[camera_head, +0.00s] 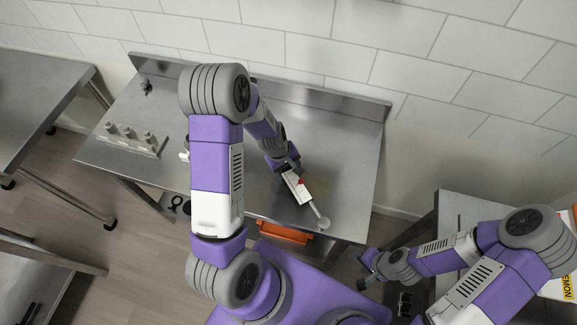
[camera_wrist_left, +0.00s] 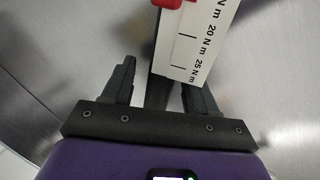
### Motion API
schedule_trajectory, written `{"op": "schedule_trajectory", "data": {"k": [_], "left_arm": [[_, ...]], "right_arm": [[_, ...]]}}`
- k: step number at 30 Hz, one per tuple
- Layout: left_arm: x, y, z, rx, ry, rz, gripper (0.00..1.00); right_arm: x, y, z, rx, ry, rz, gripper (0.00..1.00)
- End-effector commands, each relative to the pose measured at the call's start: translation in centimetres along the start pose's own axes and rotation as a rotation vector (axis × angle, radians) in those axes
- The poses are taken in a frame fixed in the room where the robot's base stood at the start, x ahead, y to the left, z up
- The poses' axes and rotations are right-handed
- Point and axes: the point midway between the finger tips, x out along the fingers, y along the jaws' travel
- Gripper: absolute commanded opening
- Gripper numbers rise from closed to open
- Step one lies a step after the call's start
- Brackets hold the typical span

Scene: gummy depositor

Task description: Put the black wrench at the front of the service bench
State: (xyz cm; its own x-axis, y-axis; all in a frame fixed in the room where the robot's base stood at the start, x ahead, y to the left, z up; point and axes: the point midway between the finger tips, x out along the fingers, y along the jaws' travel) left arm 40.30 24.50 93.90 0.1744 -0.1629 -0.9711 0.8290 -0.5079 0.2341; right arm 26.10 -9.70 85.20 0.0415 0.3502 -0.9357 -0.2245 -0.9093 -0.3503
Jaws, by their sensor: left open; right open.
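A tool with a white scale plate (camera_head: 297,187), a red marker and a pale round end lies slantwise near the front right of the steel service bench (camera_head: 345,150). In the left wrist view its plate (camera_wrist_left: 197,40) shows "N m" marks. A dark bar (camera_wrist_left: 159,92), apparently its handle, runs beneath the plate and between my fingers. I see no other clear black wrench. Contact cannot be told. My right gripper (camera_head: 368,268) is open and empty, off the bench at right.
A pale rack with several small nozzles (camera_head: 130,137) stands at the bench's left. A small dark object (camera_head: 146,87) sits at the back left. An orange bin (camera_head: 284,232) is below the front edge. The back rim (camera_head: 325,102) is raised; the right side is bare.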

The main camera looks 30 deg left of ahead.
Motion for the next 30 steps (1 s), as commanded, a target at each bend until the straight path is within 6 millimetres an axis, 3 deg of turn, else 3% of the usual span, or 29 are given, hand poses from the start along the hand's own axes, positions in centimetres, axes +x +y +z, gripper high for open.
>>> {"op": "schedule_trajectory", "data": {"k": [7, 21, 30], "left_arm": [[-1.2, 0.2, 0.0, 0.002, 0.002, 0.002, 0.58], [-10.6, 0.2, 0.0, 0.001, 0.002, 0.003, 0.58], [-12.3, 0.0, 0.0, 0.0, 0.0, 0.0, 0.58]], "right_arm": [[-0.4, -0.1, 0.0, 0.0, 0.0, 0.0, 0.54], [-2.2, -0.8, 0.1, 0.0, 0.0, 0.0, 0.54], [-2.5, -0.9, 0.1, 0.0, 0.0, 0.0, 0.54]]}}
